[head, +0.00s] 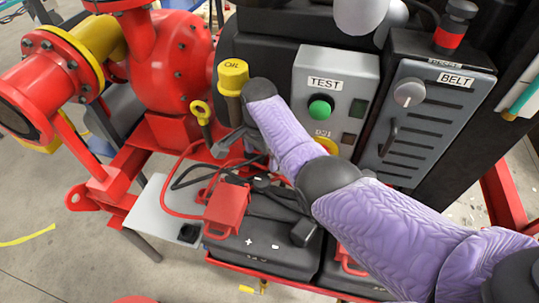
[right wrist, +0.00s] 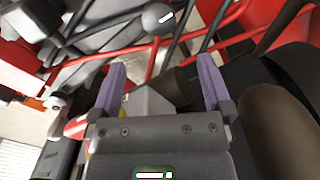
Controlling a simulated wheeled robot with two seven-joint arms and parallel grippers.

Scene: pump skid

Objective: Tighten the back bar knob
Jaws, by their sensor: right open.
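A round dark knob (right wrist: 157,17) with a white mark shows at the top of the right wrist view, beyond my fingertips. It looks like the back bar knob. In the head view I cannot make it out clearly; my right arm and gripper cover that area. Another black knob (head: 303,233) stands at the front end of the dark bar over the battery (head: 262,250). My right gripper (head: 230,142) is behind the battery, below the yellow oil cap; in the right wrist view its two purple fingers (right wrist: 161,66) are spread, with nothing held. My left gripper is not in view.
The yellow oil cap (head: 232,75) and a yellow ring-topped dipstick (head: 202,110) stand close to the right gripper. Red and black cables (head: 182,185) loop over the battery's left side. The test panel (head: 335,85) and belt panel (head: 425,115) stand behind my right arm.

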